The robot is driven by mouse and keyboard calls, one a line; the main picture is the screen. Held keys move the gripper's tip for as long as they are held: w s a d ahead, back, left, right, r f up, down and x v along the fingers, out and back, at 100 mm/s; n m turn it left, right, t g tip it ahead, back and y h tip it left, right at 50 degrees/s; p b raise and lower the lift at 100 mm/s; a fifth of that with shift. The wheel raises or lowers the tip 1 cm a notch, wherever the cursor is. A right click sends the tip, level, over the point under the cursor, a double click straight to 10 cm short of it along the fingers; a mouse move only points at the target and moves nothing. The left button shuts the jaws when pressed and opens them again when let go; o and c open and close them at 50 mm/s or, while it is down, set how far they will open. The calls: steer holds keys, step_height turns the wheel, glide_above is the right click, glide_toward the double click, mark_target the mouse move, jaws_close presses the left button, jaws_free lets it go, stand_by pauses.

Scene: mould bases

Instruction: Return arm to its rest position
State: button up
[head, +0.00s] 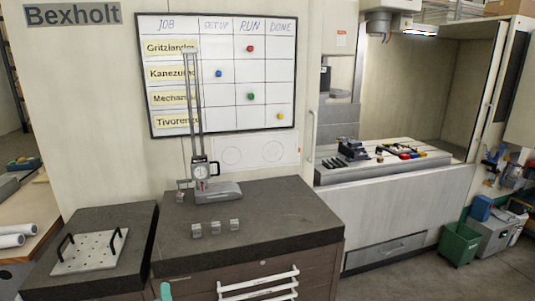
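I cannot make out my gripper or arm in the head view. A small teal piece (165,291) shows at the bottom edge, and I cannot tell what it belongs to. A dark stone-topped cabinet (290,215) stands in the middle. A height gauge (202,172) with a round dial stands upright on it. Several small grey metal blocks (214,228) sit in a row in front of the gauge.
A perforated plate with two black handles (90,252) lies on a lower dark slab (118,218) at left. A job board (218,72) hangs behind. An open machine with a table (380,166) stands right. A green bin (459,244) is on the floor.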

steer(key=s+d+f+m+h, duration=0.3)
steer(key=s+d+f+m, duration=0.35)
steer(key=s, duration=0.35)
steer(key=s+d+f+m+h, duration=0.2)
steer(key=s+d+f+m, duration=0.4)
steer(key=s+d+f, duration=0.25)
steer(key=s+d+m+g+h, duration=0.1)
steer(key=s+d+m, duration=0.1)
steer(key=s+d, duration=0.4)
steer(key=s+d+m+g+h, duration=0.1)
steer(key=s+d+m, duration=0.2)
steer(key=s, duration=1.1)
steer(key=d, duration=0.3)
steer(key=shift+f+g+h, duration=0.3)
steer(key=shift+f, duration=0.05)
steer(key=shift+d, duration=0.1)
